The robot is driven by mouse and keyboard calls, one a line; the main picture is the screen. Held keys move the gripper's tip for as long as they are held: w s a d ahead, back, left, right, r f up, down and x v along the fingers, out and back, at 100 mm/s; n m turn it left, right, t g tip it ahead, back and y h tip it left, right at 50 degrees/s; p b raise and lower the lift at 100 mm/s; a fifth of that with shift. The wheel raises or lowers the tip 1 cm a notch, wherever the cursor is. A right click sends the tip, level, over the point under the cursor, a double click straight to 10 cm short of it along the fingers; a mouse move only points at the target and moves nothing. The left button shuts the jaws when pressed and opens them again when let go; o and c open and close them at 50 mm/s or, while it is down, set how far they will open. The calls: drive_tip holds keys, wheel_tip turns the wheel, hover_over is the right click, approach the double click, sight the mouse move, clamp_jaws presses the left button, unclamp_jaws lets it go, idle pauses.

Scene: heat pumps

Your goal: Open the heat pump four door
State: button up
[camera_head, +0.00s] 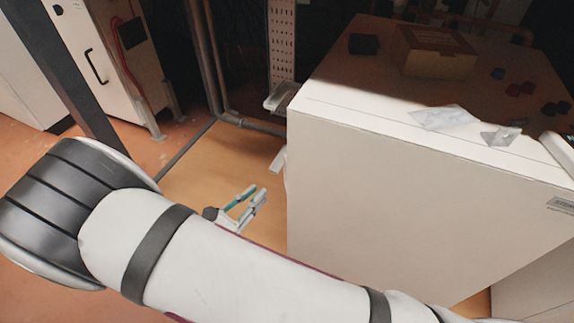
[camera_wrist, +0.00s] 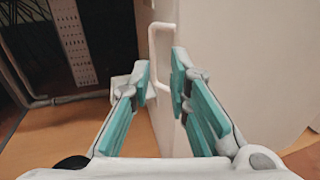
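A large white heat pump cabinet (camera_head: 400,190) stands right of centre in the head view. Its pale side panel (camera_wrist: 240,60) fills the right of the wrist view. A white bar handle (camera_wrist: 152,45) sticks out near the panel's left edge. My gripper (camera_wrist: 160,82) is open, its teal-padded fingers apart and empty. The handle appears in the gap between the fingertips or just beyond; I cannot tell the depth. In the head view my gripper (camera_head: 258,196) is low, left of the cabinet. The handle is hard to make out there.
On the cabinet top lie a crumpled clear bag (camera_head: 445,117) and a small clear piece (camera_head: 502,136). Behind are a cardboard box (camera_head: 435,52) and small dark items. A perforated metal post (camera_head: 282,40) and pipes (camera_head: 205,60) stand behind. The floor (camera_head: 200,165) left of my gripper is clear.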

drive_tip(key=w+d+f+n+b, duration=0.1)
drive_tip(key=w+d+b, duration=0.3)
drive_tip(key=w, duration=0.7)
drive_tip(key=shift+w+d+f+t+y, duration=0.3)
drive_tip(key=shift+d+f+t, duration=0.1)
drive_tip(key=shift+d, duration=0.75)
drive_tip(key=shift+c, duration=0.2)
clamp_jaws()
